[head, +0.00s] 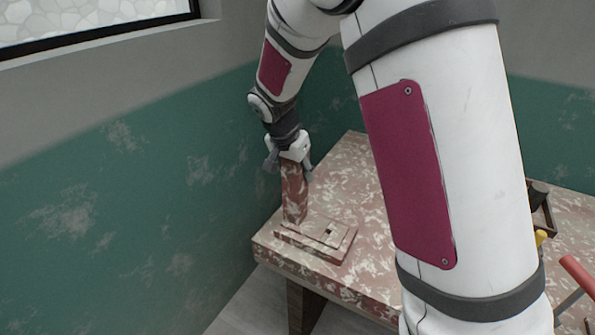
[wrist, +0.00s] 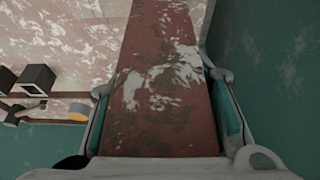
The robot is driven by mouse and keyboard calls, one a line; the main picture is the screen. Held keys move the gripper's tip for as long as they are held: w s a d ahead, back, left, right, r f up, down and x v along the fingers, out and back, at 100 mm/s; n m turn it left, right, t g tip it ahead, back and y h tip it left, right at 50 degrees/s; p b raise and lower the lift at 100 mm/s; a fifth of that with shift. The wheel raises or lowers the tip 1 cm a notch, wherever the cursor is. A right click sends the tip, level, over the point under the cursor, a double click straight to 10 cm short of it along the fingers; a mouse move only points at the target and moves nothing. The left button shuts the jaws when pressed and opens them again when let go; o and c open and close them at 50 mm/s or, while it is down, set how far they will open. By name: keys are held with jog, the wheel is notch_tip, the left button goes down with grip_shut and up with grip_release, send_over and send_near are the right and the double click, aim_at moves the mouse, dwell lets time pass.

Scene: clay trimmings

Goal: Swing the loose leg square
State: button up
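The loose leg, a square red-brown post with pale blotches (head: 294,195), stands up from a low plate (head: 318,236) of the same mottled look at the table's near left corner. It looks nearly upright, with a slight tilt. My gripper (head: 289,168) comes down from above over the leg's upper end. In the wrist view the leg (wrist: 165,90) runs between the two fingers of my gripper (wrist: 165,85), one on each side. The fingers are close to its sides; I cannot tell whether they press on it. The leg's foot is hidden in the wrist view.
The mottled table (head: 345,170) fills the corner by the green-and-grey wall (head: 130,190). A dark wooden rack (head: 546,212) and a red-handled tool (head: 577,272) are at the right. My arm covers the table's middle. A small dark hole shows in the plate.

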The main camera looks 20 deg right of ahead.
jog(key=o, duration=0.3)
jog(key=shift+v, duration=5.95)
jog(key=shift+s, duration=0.1)
